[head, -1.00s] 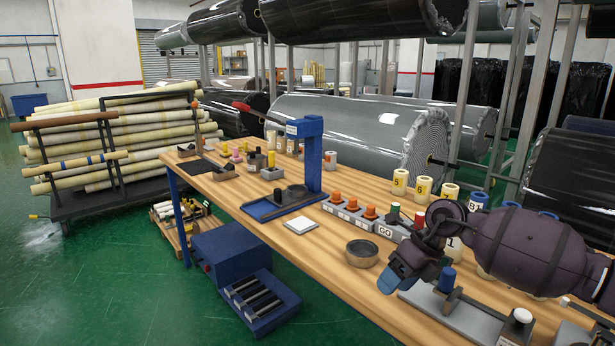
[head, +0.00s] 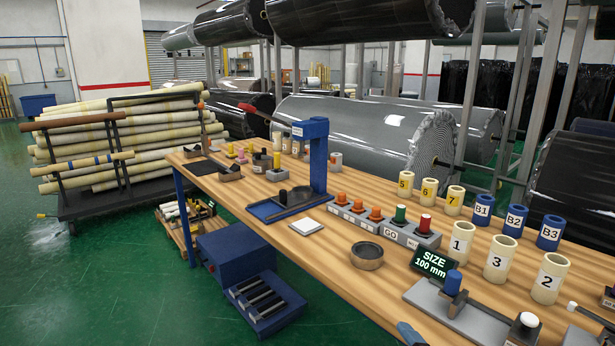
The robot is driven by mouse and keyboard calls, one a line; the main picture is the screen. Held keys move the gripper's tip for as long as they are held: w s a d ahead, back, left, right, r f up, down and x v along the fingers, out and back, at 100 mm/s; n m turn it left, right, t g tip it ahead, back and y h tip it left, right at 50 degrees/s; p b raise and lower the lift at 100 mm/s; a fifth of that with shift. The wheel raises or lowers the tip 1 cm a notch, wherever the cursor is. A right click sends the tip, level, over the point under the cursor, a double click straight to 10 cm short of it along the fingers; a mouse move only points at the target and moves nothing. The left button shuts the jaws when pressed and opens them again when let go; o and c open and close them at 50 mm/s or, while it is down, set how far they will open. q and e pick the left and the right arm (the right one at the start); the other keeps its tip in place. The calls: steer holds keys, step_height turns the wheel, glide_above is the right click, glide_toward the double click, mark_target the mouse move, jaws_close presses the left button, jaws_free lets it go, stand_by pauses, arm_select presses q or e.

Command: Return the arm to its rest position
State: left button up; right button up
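Only a small blue-grey tip of my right gripper (head: 410,333) shows at the bottom edge of the head view, in front of the table's near edge. The rest of it and its arm are out of frame, so its opening is hidden. My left gripper is not in view. The long wooden workbench (head: 330,262) has nothing of my arms over its top.
On the bench stand numbered cream cups (head: 498,258), blue cups (head: 516,220), a size display (head: 435,263), a button row (head: 385,226), a round dish (head: 367,255) and a blue press (head: 311,160). Large wrapped rolls (head: 375,128) lie behind. Green floor (head: 130,290) is open at left.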

steer(key=s+d+f+m+g+h, duration=0.4)
steer(key=s+d+f+m+h, duration=0.3)
steer(key=s+m, duration=0.1)
steer(key=s+d+f+m+g, duration=0.2)
steer(key=s+f+g, duration=0.15)
steer(key=s, duration=0.45)
steer(key=s+d+f+m+g, duration=0.2)
steer(key=s+m+g, duration=0.15)
steer(key=s, duration=0.45)
steer(key=s+d+f+m+g, duration=0.1)
steer(key=s+f+m+g, duration=0.15)
steer(key=s+g, duration=0.45)
steer(key=w+f+n+t+p, duration=0.2)
steer(key=w+f+t, duration=0.2)
steer(key=w+t, duration=0.3)
steer(key=t, duration=0.4)
steer(key=shift+w+f+y, duration=0.3)
